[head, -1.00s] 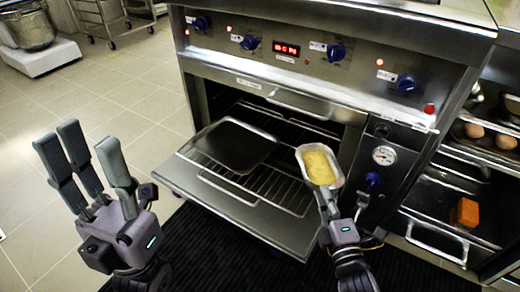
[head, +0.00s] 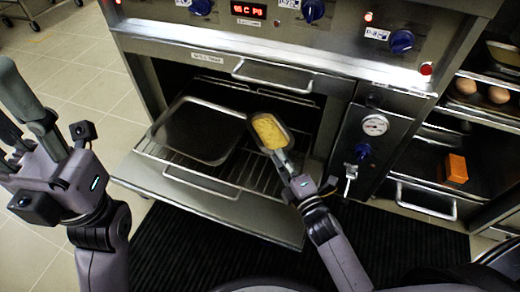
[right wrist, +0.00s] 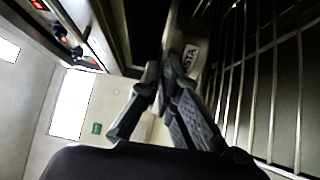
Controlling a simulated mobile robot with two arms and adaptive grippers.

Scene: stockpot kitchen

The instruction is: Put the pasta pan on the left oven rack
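The pasta pan (head: 270,131), a small metal pan with yellow food, is held by my right gripper (head: 281,157) over the right part of the oven rack (head: 262,180). The right wrist view shows my right gripper (right wrist: 167,82) shut on the pan's edge, beside a label reading PASTA (right wrist: 190,56). Wire bars run close by on the right there; I cannot tell whether the pan touches them. A dark tray (head: 200,133) lies on the rack's left part.
The oven door (head: 215,200) is folded down in front of the opening. Blue knobs line the panel above. A gauge (head: 375,125) is right of the oven. Further right, shelves hold eggs (head: 482,90) and an orange block (head: 453,168).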

